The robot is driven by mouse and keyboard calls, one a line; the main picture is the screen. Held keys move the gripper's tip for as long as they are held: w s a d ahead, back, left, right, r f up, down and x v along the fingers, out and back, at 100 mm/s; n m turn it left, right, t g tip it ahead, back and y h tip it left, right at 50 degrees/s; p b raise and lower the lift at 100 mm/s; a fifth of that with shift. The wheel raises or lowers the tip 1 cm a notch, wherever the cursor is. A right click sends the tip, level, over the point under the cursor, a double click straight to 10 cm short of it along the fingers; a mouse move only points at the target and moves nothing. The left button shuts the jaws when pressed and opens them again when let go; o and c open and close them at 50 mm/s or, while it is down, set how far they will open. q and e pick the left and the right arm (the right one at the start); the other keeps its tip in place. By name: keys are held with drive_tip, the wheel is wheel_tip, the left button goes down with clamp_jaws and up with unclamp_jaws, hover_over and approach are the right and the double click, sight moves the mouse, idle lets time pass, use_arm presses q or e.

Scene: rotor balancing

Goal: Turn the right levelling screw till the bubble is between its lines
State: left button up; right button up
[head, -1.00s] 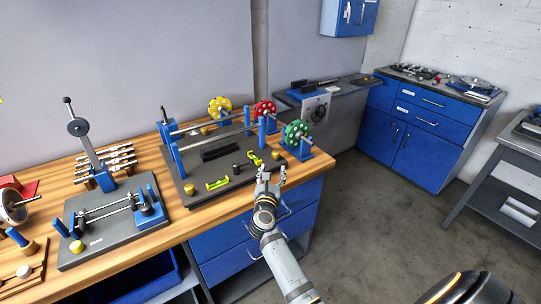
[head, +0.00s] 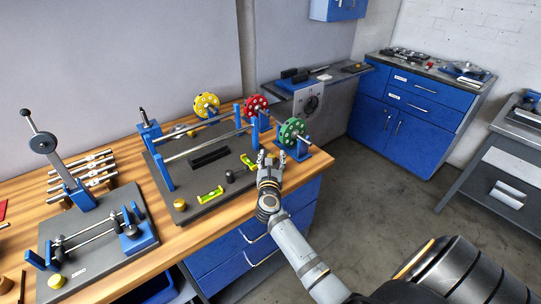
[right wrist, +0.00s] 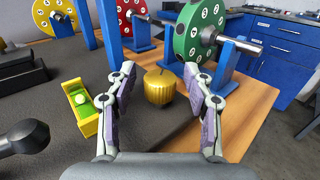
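The right levelling screw is a gold knurled knob (right wrist: 159,86) at the corner of the dark base plate (head: 215,210). My right gripper (right wrist: 159,78) is open, with one finger on each side of the knob and gaps visible between them. In the head view this gripper (head: 270,160) is at the plate's right front corner and largely hides the knob. A yellow level with a green vial (right wrist: 82,104) lies left of the knob; its bubble and lines are too small to read. A second yellow level (head: 210,195) lies along the front edge. My left gripper is not in view.
A green disc (head: 292,131) on a blue stand is just beyond the gripper, with red (head: 256,106) and yellow (head: 206,105) discs behind. A black knob (head: 230,176) stands between the levels. Another gold knob (head: 180,204) is at the front left. Bare wood lies to the right.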

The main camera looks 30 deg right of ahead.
clamp_jaws()
drive_tip(key=shift+n+t+y+p, duration=0.3)
drive_tip(key=shift+n+y+p, duration=0.1)
drive_tip(key=shift+y+p, duration=0.1)
